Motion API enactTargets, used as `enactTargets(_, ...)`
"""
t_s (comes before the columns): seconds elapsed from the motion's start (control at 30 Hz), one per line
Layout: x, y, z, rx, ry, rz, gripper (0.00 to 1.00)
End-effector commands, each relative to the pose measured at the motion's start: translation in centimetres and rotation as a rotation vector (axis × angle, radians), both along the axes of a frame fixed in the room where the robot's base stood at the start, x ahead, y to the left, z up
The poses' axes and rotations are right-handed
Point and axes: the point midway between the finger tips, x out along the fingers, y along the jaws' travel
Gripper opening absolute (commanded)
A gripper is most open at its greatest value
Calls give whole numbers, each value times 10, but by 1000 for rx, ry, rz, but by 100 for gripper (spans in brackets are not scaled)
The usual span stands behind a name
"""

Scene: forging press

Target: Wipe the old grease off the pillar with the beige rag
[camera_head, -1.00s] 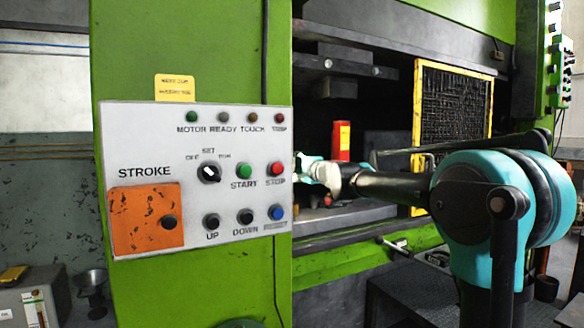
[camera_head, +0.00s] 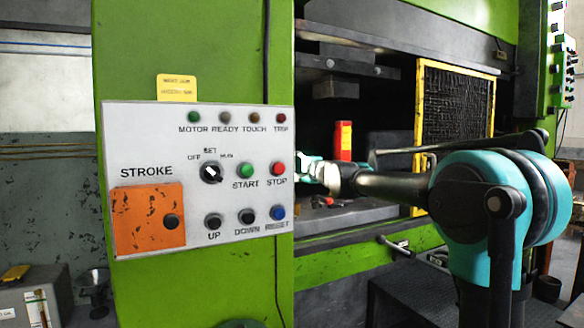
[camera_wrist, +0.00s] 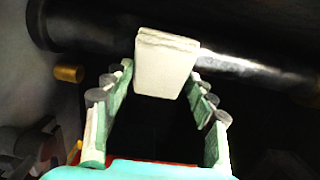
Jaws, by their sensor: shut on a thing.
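The beige rag (camera_wrist: 165,65) is a pale folded pad at the top middle of the wrist view. My gripper (camera_wrist: 162,75) is shut on it, with one finger at each side. Behind the rag a thick dark round pillar (camera_wrist: 95,30) crosses the wrist view from upper left to right. A glossy patch (camera_wrist: 235,65) shines on it right of the rag; I cannot tell whether it is grease. The rag overlaps the pillar in this view, but contact is unclear.
A white control panel (camera_head: 235,110) with buttons and an orange plate (camera_head: 150,215) is on the green column. In the press opening are a red canister (camera_head: 343,140) and a yellow-framed mesh guard (camera_head: 455,120). A brass-coloured cylinder (camera_wrist: 70,74) shows left of my gripper.

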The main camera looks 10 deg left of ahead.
Motion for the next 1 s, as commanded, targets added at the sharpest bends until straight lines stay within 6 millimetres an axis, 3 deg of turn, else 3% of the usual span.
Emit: enactTargets(1.0,2,4,10,0,0,0,33)
